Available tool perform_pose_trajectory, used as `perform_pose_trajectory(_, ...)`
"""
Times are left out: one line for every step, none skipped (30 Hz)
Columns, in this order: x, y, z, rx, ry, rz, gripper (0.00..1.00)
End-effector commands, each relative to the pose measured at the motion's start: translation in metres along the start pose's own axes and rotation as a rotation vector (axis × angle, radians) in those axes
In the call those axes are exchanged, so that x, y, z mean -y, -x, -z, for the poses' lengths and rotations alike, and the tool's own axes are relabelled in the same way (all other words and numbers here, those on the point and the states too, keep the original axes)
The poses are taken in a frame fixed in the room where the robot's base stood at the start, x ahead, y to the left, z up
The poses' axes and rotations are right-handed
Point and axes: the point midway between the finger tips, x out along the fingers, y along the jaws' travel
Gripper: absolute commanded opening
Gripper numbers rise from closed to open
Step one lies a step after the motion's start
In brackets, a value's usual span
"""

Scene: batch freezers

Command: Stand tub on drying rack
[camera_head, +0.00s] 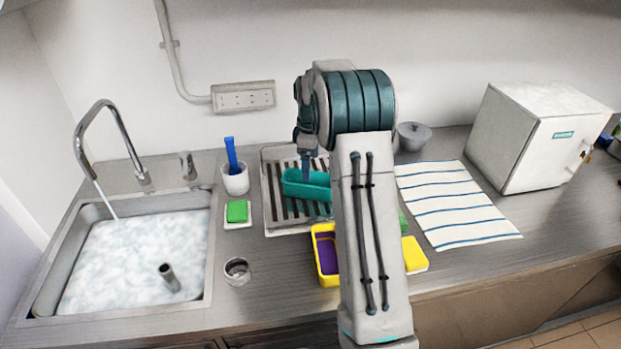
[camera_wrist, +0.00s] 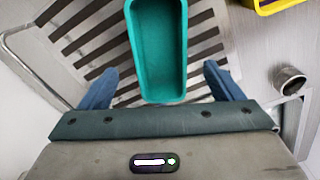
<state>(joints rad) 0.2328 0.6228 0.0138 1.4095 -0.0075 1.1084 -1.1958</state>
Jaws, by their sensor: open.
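A teal tub (camera_head: 298,188) is on the drying rack (camera_head: 272,205), open side up; its far part is hidden behind my arm. In the wrist view the tub (camera_wrist: 158,45) lies over the dark slats of the rack (camera_wrist: 85,40), its hollow facing the camera. My gripper (camera_wrist: 161,87) is open, with a blue finger on either side of the tub's near end and gaps between. In the head view my gripper (camera_head: 306,166) points down at the tub. I cannot tell its height above the rack.
A yellow tub (camera_head: 323,270) with a purple inside stands in front of the rack, partly behind my arm. A metal cup (camera_head: 237,271), a green sponge (camera_head: 237,211) and a brush holder (camera_head: 235,180) are left. The sink (camera_head: 208,270) has running water. A striped towel (camera_head: 455,205) lies right.

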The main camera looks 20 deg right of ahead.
Motion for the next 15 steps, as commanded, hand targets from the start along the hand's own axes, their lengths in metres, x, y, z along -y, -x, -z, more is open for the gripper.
perform_pose_trajectory(-0.001,0.008,0.000,-0.001,0.000,-0.003,0.86)
perform_pose_trajectory(-0.001,0.013,0.000,-0.001,0.000,-0.003,0.86)
perform_pose_trajectory(-0.001,0.018,0.000,-0.001,0.000,-0.002,0.86)
perform_pose_trajectory(0.000,0.021,0.000,-0.001,0.000,-0.002,0.86)
perform_pose_trajectory(0.000,0.023,0.000,-0.001,0.000,0.000,0.86)
perform_pose_trajectory(0.000,0.026,0.000,0.000,0.000,0.000,0.86)
perform_pose_trajectory(0.001,0.029,0.000,-0.001,-0.001,-0.001,0.86)
perform_pose_trajectory(0.002,0.032,0.001,-0.001,-0.005,-0.002,0.86)
perform_pose_trajectory(0.005,0.036,0.001,-0.002,-0.012,-0.006,0.86)
perform_pose_trajectory(0.009,0.040,0.001,-0.003,-0.020,-0.009,0.86)
perform_pose_trajectory(0.013,0.045,0.001,-0.005,-0.034,-0.014,0.86)
perform_pose_trajectory(0.021,0.052,0.001,-0.008,-0.054,-0.021,0.86)
perform_pose_trajectory(0.028,0.058,0.001,-0.011,-0.074,-0.027,0.86)
perform_pose_trajectory(0.036,0.065,0.002,-0.015,-0.096,-0.035,0.86)
perform_pose_trajectory(0.049,0.074,0.002,-0.021,-0.129,-0.046,0.86)
